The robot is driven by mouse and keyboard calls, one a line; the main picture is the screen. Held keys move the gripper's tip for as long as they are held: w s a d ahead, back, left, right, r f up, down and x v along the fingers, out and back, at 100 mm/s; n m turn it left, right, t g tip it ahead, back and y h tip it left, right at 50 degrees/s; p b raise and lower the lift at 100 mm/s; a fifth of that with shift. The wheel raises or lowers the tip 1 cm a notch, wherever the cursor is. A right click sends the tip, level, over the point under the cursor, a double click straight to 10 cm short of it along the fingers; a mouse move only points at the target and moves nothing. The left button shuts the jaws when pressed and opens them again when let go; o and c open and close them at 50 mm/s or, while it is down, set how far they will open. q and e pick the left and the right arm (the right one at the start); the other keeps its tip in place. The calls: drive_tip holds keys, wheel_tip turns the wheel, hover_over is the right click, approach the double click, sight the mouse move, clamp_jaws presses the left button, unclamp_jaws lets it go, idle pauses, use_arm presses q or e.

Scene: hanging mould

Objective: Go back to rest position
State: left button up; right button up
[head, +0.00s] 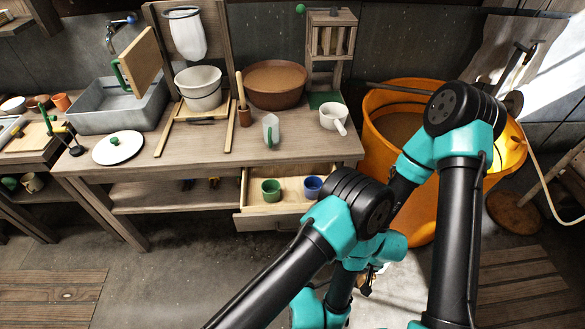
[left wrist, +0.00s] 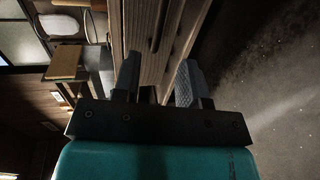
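My left gripper (left wrist: 158,72) shows in the left wrist view with its two dark fingers apart and nothing held between them. Brown wooden boards (left wrist: 150,35) with a dark slot or handle lie beyond the fingers; I cannot tell whether they touch. In the head view my two black and teal arms cross the lower right, and their links hide the left gripper. I cannot make out the right gripper among the links. A drawer (head: 251,221) stands pulled out of the wooden table (head: 190,140), holding a green cup (head: 271,190) and a blue cup (head: 312,187).
An orange tub (head: 375,120) stands right of the table, behind my arms.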

use_arm(q)
drive_tip(key=shift+w, duration=0.1)
drive_tip(key=w+a+f+m+g, duration=0.3)
drive_tip(key=a+g, duration=0.1)
drive_tip(key=a, duration=0.2)
drive_tip(key=w+a+f+m+g, duration=0.2)
drive_tip(key=a+m+g, duration=0.2)
drive_tip(key=a, duration=0.3)
drive_tip(key=s+a+m+g+h, duration=0.2)
drive_tip(key=s+a+m+g, duration=0.1)
drive_tip(key=a, duration=0.4)
drive_tip(key=s+a+r+m+g+h, duration=0.1)
drive_tip(key=s+a+m+g, duration=0.2)
drive_tip(key=a+m, duration=0.3)
drive_tip(key=shift+s+a+r+g+h, duration=0.2)
drive_tip(key=shift+s+a+g+h, duration=0.2)
drive_tip(key=shift+s+a, duration=0.25)
